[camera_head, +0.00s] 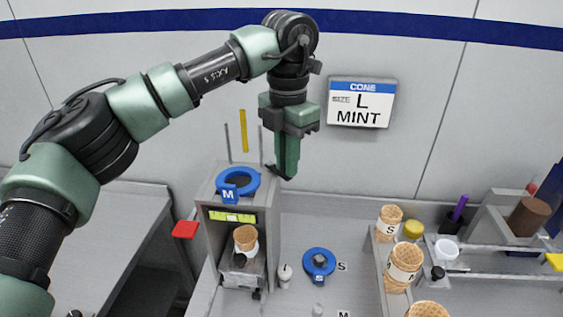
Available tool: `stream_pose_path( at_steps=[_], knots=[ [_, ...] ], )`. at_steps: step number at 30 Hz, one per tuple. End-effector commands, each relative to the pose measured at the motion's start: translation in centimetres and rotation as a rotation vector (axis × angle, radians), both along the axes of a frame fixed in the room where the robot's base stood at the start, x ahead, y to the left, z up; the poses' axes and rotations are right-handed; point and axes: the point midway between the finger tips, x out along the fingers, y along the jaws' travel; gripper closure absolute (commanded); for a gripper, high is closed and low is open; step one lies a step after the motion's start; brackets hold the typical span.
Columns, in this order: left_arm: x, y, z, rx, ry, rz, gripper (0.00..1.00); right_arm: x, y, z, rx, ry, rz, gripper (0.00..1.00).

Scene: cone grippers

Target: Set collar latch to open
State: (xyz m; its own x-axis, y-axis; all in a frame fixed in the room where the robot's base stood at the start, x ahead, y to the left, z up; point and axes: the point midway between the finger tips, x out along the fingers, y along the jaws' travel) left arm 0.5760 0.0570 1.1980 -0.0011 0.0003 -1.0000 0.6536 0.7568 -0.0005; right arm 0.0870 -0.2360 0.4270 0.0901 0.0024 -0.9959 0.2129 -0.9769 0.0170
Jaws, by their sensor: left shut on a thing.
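My left gripper (288,170) comes down from above, green and upright, at the right of the grey stand's top. It is shut on a small dark piece at the stand's top right edge, which looks like the collar latch; the fingers hide most of it. The blue collar (223,180) marked M sits on top of the grey stand (205,238), just left of the gripper and apart from it. I cannot tell from this view which way the latch is set. My right gripper is not in view.
A cone (246,238) stands inside the stand. A red flag-like tab (185,229) juts out at its left. A blue ring marked S (319,263) lies on the table. Cones (403,263) stand in a rack at right. A sign (360,102) reads L MINT.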

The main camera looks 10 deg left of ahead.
Motion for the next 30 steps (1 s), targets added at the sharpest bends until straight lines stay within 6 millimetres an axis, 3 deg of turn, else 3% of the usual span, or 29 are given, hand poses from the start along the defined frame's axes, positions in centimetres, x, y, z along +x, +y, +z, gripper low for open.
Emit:
stream_pose_path(
  at_steps=[12,28,29,30],
  knots=[
    [0.82,-0.52,0.18,-0.001,-0.004,0.175,1.00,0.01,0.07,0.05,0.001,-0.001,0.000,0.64],
    [0.91,-0.57,0.19,-0.002,-0.005,0.194,1.00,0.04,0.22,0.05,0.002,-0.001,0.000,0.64],
    [0.91,-0.57,0.19,-0.002,-0.005,0.194,0.78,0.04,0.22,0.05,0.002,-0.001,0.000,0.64],
    [0.91,-0.57,0.19,-0.002,-0.005,0.193,0.67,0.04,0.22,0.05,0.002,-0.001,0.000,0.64]
  ],
)
